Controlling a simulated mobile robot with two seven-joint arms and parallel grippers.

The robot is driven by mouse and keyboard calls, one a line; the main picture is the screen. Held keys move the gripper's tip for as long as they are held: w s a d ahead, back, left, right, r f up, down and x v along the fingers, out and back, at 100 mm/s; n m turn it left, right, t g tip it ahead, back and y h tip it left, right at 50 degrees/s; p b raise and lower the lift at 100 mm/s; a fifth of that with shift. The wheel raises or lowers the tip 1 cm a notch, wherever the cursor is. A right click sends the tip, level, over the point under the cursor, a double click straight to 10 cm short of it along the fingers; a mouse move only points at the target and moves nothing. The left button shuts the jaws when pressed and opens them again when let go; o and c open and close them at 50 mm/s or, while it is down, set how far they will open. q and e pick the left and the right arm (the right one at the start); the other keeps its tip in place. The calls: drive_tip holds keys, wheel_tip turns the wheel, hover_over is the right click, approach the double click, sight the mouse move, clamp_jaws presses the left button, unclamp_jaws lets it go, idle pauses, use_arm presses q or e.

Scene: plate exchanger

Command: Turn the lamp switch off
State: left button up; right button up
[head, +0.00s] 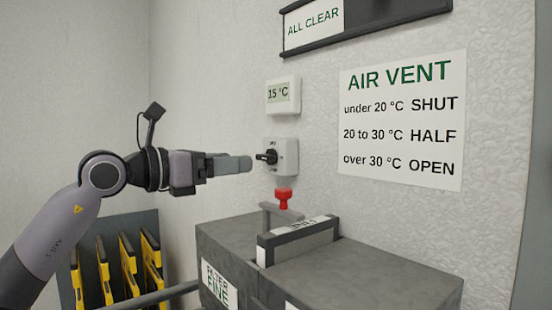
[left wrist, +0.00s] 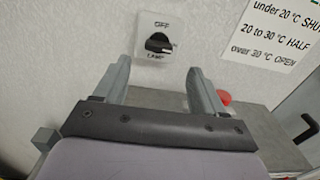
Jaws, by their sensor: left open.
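The lamp switch (head: 281,155) is a pale grey wall box with a black rotary knob (head: 268,156). In the left wrist view, the switch box (left wrist: 174,30) shows OFF above the knob (left wrist: 160,42) and LAMP below it. There the knob's pointer end lies sideways, towards the right, not up at OFF. My left gripper (head: 250,164) points at the knob and is just short of it. In the left wrist view, the fingers (left wrist: 162,78) are apart and empty, with the knob beyond the gap between them. My right gripper is not in view.
A thermometer reading 15 °C (head: 283,95) is above the switch. A red handle (head: 283,197) is below it, over a grey cabinet (head: 380,275). An AIR VENT sign (head: 402,120) is to the right. Yellow-black panels (head: 128,268) stand in a rack at lower left.

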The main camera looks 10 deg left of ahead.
sight(261, 158)
use_arm(q)
drive_tip(key=p+x, duration=0.1)
drive_tip(key=x, duration=0.1)
drive_tip(key=p+x, duration=0.1)
drive_tip(key=x, duration=0.2)
drive_tip(key=shift+w+d+r, duration=0.1)
drive_tip(key=shift+w+r, duration=0.15)
drive_tip(key=shift+w, duration=0.05)
drive_tip(key=shift+w+d+f, duration=0.1)
drive_tip(key=shift+w+d, duration=0.3)
drive_tip(key=shift+w, duration=0.15)
drive_tip(key=c, duration=1.1)
